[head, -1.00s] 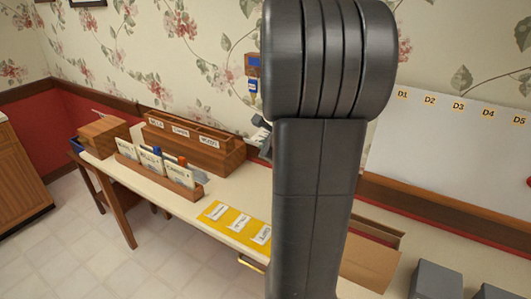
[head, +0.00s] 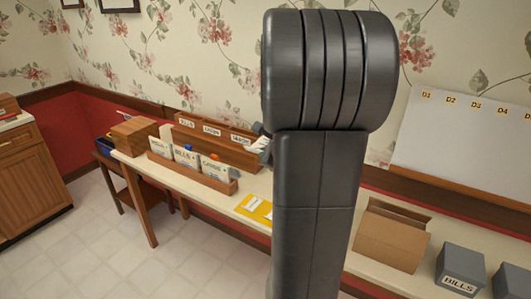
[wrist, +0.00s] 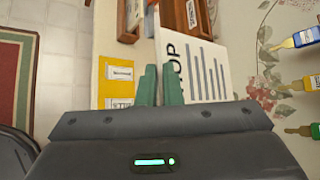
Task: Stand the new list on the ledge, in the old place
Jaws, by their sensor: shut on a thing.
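A brown wooden ledge (head: 460,214) runs along the wall under a white board marked D1 to D5 (head: 465,135). I cannot tell from these views which spot on it is the old place.
The table holds a labelled wooden organizer (head: 210,143), a card rack (head: 215,183), a yellow mat with labels (head: 262,212), an open cardboard box (head: 385,240) and grey boxes (head: 462,268).

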